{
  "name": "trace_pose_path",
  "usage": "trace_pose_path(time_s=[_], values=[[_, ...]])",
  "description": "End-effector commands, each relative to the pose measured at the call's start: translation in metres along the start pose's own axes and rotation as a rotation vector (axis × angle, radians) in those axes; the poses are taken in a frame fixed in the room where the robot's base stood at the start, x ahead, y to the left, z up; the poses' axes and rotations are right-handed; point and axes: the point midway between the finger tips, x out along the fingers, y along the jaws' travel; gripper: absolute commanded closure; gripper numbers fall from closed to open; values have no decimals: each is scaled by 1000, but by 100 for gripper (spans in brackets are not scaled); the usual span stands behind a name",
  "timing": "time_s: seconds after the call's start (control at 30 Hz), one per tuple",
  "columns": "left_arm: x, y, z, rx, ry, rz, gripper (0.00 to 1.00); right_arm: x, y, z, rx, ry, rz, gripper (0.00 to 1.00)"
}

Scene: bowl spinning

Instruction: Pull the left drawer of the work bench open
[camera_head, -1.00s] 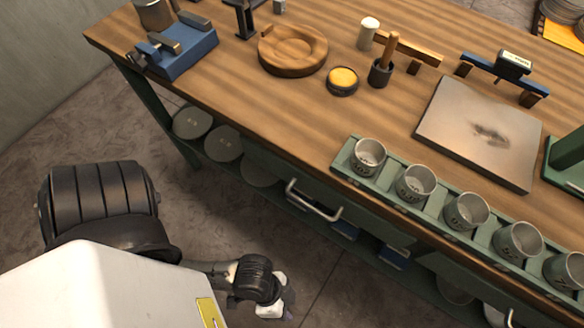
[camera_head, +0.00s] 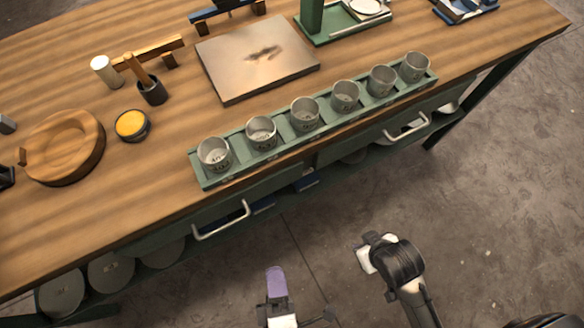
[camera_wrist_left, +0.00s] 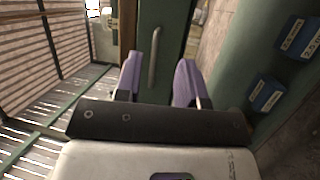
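The left drawer (camera_head: 185,232) is a green front under the wooden bench top, with a pale metal bar handle (camera_head: 222,222). It looks shut. My left gripper (camera_head: 300,296) is low in front of the bench, below and right of that handle in the head view. In the left wrist view its two purple fingers (camera_wrist_left: 159,82) are spread apart. A metal bar handle (camera_wrist_left: 155,57) on a green front shows ahead, between the fingers' lines, with no contact visible. A black and white part of my right arm shows at the right; I cannot make out its fingers.
The work bench (camera_head: 60,222) carries a green rack (camera_head: 205,180) of several metal cups along its front edge. A second drawer handle (camera_head: 407,128) is farther right. Grey discs (camera_head: 110,272) lie on the lower shelf. The floor (camera_head: 500,190) in front is clear.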

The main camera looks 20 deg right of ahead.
Motion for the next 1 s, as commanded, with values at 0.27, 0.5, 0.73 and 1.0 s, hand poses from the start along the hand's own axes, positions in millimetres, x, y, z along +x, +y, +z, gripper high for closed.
trace_pose_path(time_s=[0.27, 0.5, 0.73, 1.0], values=[[-6, -2, -45, -27, 283, -10, 63, 0, 0, 0, -2, 0, 1, 57], [5, -2, -58, -32, 333, -3, 63, 3, 0, 1, 0, 0, 0, 57], [44, -2, -70, -34, 331, -1, 63, 9, -1, 2, 3, 1, -3, 57], [88, -3, -85, -32, 329, -2, 63, 15, -3, 4, 7, 2, -6, 57]])
